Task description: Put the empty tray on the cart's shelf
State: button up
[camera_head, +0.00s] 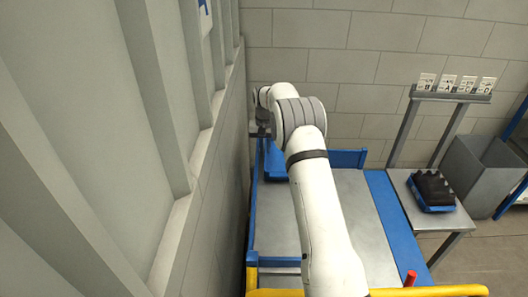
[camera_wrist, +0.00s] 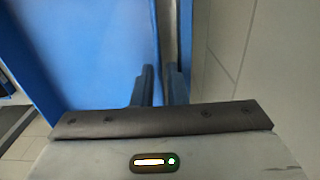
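My gripper (camera_wrist: 160,88) is at the far left corner of the cart (camera_head: 350,212), close to the left wall. In the head view my own arm largely hides it. A blue tray (camera_head: 274,165) shows below the wrist, mostly hidden by the arm. In the wrist view a large plain blue face of it (camera_wrist: 85,50) fills the upper left, with nothing seen on it. The two dark fingers are close together at its right edge, and they look shut on the tray's rim. The cart has a grey metal top and blue edges.
A wall with upright ribs (camera_head: 190,150) runs close along the left. At right a grey side table (camera_head: 405,198) bears a blue tray of dark bottles (camera_head: 433,190). Cards (camera_head: 448,83) stand on a rail behind it, beside a grey bin (camera_head: 483,172). The cart's middle looks clear.

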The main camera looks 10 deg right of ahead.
notch_tip(320, 180, up, 10)
jog(key=b, duration=0.2)
jog(key=s+r+n+t, duration=0.1)
jog(key=s+r, duration=0.6)
jog(key=s, duration=0.3)
jog(key=s+r+t, duration=0.1)
jog(key=s+r, duration=0.6)
jog(key=s, duration=0.2)
jog(key=s+f+t, duration=0.1)
jog(key=s+f, duration=0.2)
jog(key=s, duration=1.1)
jog(key=s+f+n, duration=0.1)
jog(key=s+f, duration=0.2)
jog(key=s, duration=1)
jog(key=shift+s+t, duration=0.35)
jog(key=shift+t, duration=0.05)
notch_tip(320, 180, down, 3)
jog(key=shift+w+d+f+b, duration=0.1)
jog(key=shift+w+d+b, duration=0.05)
jog(key=shift+b, duration=1.05)
